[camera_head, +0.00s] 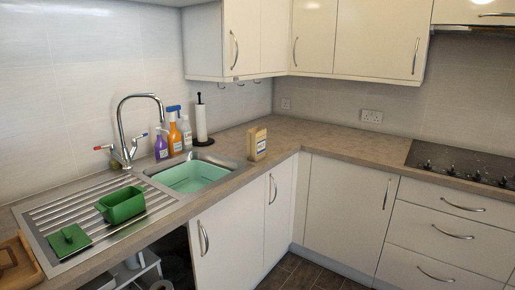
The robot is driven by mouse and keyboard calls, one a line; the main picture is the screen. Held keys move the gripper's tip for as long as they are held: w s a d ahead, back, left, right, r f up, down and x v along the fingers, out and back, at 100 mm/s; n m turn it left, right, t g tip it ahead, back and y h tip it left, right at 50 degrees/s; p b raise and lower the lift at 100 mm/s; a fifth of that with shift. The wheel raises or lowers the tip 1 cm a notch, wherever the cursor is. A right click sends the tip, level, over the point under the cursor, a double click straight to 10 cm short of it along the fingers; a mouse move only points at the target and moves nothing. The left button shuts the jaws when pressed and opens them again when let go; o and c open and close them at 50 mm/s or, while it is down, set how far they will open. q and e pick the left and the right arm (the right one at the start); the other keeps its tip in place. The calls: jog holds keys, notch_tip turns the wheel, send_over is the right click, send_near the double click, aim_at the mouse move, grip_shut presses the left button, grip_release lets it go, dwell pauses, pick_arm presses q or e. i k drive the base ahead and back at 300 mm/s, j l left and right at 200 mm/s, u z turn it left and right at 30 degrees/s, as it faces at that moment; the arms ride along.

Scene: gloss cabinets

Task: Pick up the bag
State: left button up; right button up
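A small tan-yellow package (257,143), which looks like the bag, stands upright on the brown countertop (297,134). It is just right of the sink, near the counter's front edge by the inner corner. A pale label shows on its front. Nothing touches it from the sides that I can see. Neither of my grippers shows in the head view.
The sink holds a green basin (193,178). A tap (125,130), spray bottles (175,132) and a paper towel holder (201,120) stand behind it. A green container (121,204) sits on the drainer. A black hob (465,165) lies right. Upper cabinets (375,38) overhang the corner.

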aim_at(256, 137)
jog(key=i+l+u, duration=0.1)
jog(key=l, duration=0.4)
jog(key=i+l+u, duration=0.15)
jog(key=l, duration=0.35)
jog(key=i+l+u, duration=0.1)
jog(key=l, duration=0.4)
jog(key=i+l+u, duration=0.15)
jog(key=l, duration=0.35)
